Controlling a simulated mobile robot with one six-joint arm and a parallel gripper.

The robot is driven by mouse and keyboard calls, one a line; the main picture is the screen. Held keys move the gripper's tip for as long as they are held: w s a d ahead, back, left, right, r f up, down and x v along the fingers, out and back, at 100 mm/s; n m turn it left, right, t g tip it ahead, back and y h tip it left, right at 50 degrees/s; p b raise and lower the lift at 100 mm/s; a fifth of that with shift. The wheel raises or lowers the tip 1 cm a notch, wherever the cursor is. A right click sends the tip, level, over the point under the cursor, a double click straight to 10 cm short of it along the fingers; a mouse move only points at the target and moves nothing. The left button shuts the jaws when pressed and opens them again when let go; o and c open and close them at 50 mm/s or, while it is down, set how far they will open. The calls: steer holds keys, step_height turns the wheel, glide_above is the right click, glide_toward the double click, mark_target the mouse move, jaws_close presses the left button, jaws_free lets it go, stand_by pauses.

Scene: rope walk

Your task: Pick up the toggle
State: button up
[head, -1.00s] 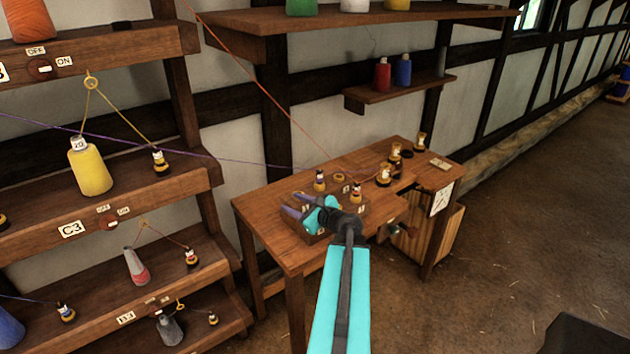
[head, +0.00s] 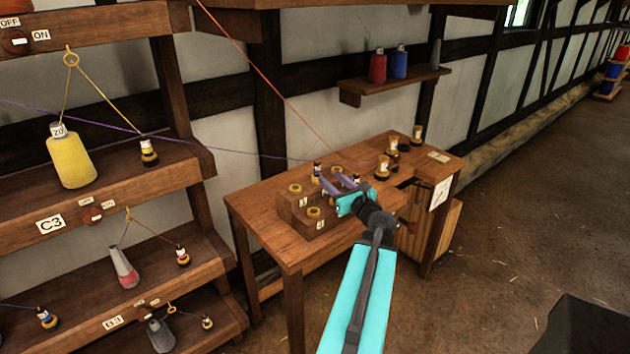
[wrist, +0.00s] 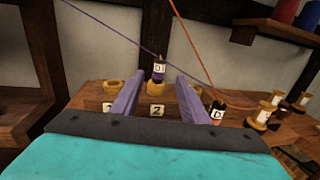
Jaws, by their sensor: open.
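Several small dark-and-gold toggles with white labels are in view, and I cannot tell which one is meant. One with a purple line stands in a ring on the wooden block, a toggle (head: 317,171) labelled D; in the wrist view this toggle (wrist: 159,69) shows between and beyond my fingers. A second toggle (wrist: 217,113) with an orange line stands right of my right finger, partly hidden by my gripper in the head view. My gripper (head: 334,182) is open and empty over the block, its purple fingers (wrist: 158,80) apart.
The wooden block (head: 302,219) has several yellow rings and number labels. Loose toggles (head: 383,168) stand at the table's right. The purple and orange lines cross above the table. A rack (head: 110,195) with bobbins stands left.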

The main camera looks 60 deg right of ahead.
mark_target(319, 168)
steer(key=shift+w, duration=0.2)
steer(key=shift+p+x, duration=1.2)
steer(key=shift+x, duration=3)
steer(key=shift+w+d+r, duration=0.1)
steer(key=shift+p+x, duration=0.95)
steer(key=shift+x, duration=0.3)
steer(key=shift+p+x, duration=0.45)
steer(key=shift+x, duration=0.8)
jaws_close()
